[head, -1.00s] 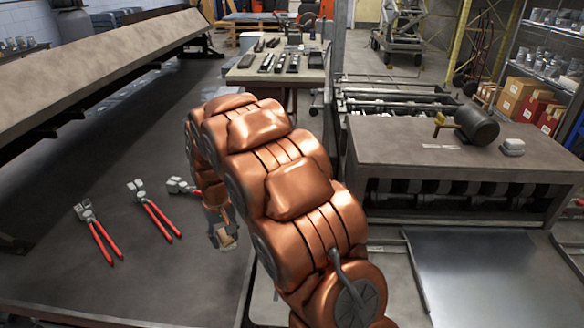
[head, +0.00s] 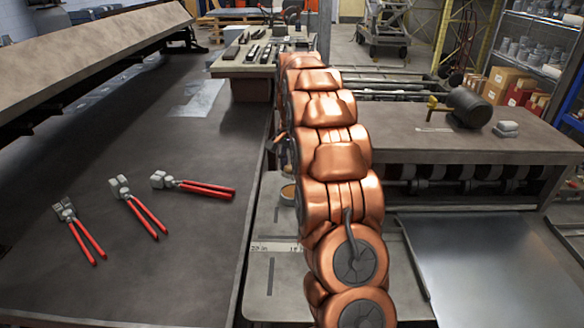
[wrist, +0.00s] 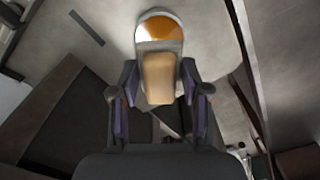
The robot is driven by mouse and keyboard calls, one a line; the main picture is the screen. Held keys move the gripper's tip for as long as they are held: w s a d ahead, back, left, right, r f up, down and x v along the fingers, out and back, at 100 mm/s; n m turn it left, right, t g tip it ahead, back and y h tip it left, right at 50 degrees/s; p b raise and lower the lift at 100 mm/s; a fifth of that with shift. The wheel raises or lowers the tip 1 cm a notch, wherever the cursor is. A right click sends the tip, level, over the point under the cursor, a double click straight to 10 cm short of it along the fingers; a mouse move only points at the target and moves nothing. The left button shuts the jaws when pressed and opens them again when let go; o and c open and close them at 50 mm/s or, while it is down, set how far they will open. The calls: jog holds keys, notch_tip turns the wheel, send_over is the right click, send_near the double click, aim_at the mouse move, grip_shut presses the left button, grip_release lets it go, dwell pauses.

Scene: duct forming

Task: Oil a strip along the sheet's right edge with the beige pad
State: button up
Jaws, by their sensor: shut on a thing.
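My gripper (wrist: 159,90) is shut on the beige pad (wrist: 158,76), which sits between its two fingers in the wrist view. A round dish of orange liquid (wrist: 160,27) shows just beyond the pad's tip. I cannot tell whether the pad touches the liquid. A shiny metal sheet (head: 480,265) lies at the lower right, in front of the roller machine. No oil strip can be made out on it.
Several red-handled pliers, one of them in the middle (head: 138,205), lie on the dark left bench (head: 60,290). A pale flat piece (head: 200,98) lies farther back there.

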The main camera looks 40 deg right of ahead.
aim_at(293, 192)
jog(key=shift+f+b, duration=0.35)
jog(key=shift+f, duration=2.6)
jog(key=shift+f+b, duration=0.45)
jog(key=shift+f, duration=0.2)
dwell(0.7)
jog(key=shift+r, duration=0.15)
jog(key=shift+r+p, duration=0.55)
jog(key=shift+r, duration=2.9)
